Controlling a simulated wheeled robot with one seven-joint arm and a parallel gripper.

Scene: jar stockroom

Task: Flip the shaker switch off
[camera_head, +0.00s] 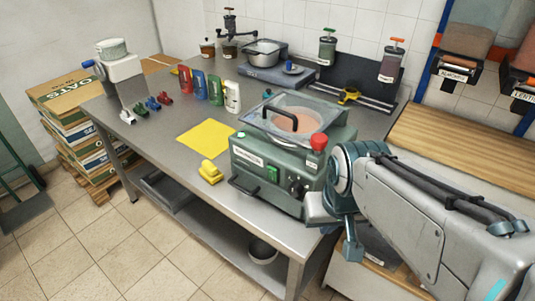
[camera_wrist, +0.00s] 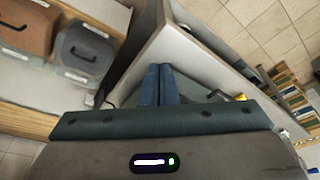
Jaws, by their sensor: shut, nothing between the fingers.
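The shaker (camera_head: 262,160) is a green box machine with a clear lidded tray on top, standing at the near right end of the steel table. Its switch (camera_head: 272,174) glows green on the front face, left of the dark dials (camera_head: 297,187). A red button (camera_head: 318,142) sits at its top right corner. My gripper (camera_head: 352,248) is at the right of the shaker, low by the table's end, apart from the switch. In the wrist view its blue fingers (camera_wrist: 158,70) are together and empty. The switch cannot be made out in the wrist view.
The steel table (camera_head: 160,155) has a yellow sheet (camera_head: 205,138) and a yellow sponge-like item (camera_head: 210,173) left of the shaker. Several coloured packs stand behind. Stacked boxes (camera_head: 72,120) stand left. The floor in front is clear.

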